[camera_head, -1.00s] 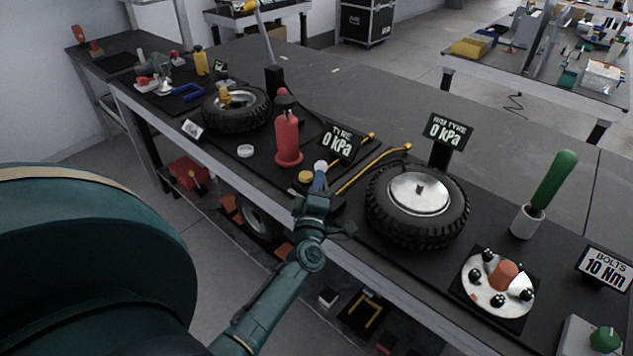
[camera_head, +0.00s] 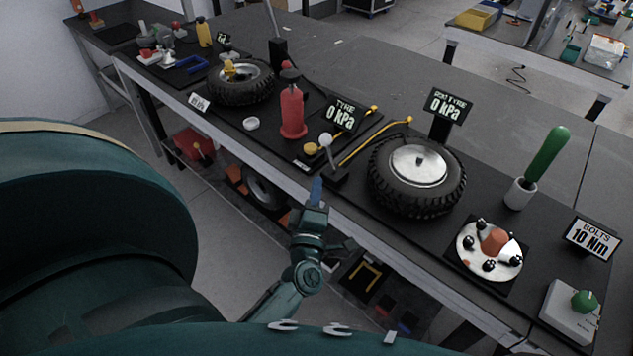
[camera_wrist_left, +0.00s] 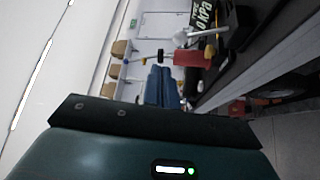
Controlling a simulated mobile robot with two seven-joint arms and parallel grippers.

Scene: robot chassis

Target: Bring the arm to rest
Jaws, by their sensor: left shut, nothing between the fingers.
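My left gripper (camera_head: 315,190) is shut and empty. It stands in front of the workbench's front edge, below the small lever with a pale round knob (camera_head: 326,140), and its fingers point up and away from me. It looks apart from the bench, though the exact gap cannot be told. In the left wrist view the gripper's dark body fills the lower part, and the red cylinder (camera_wrist_left: 192,58) lies beyond it, turned sideways. My right gripper is not in either view.
The workbench (camera_head: 380,90) carries a large tyre (camera_head: 417,176), a smaller tyre (camera_head: 240,82), a red cylinder (camera_head: 292,110), a bolt disc (camera_head: 490,250) and a green-handled tool (camera_head: 546,155). A lower shelf holds a red box (camera_head: 195,146). Open floor (camera_head: 215,215) lies before the bench.

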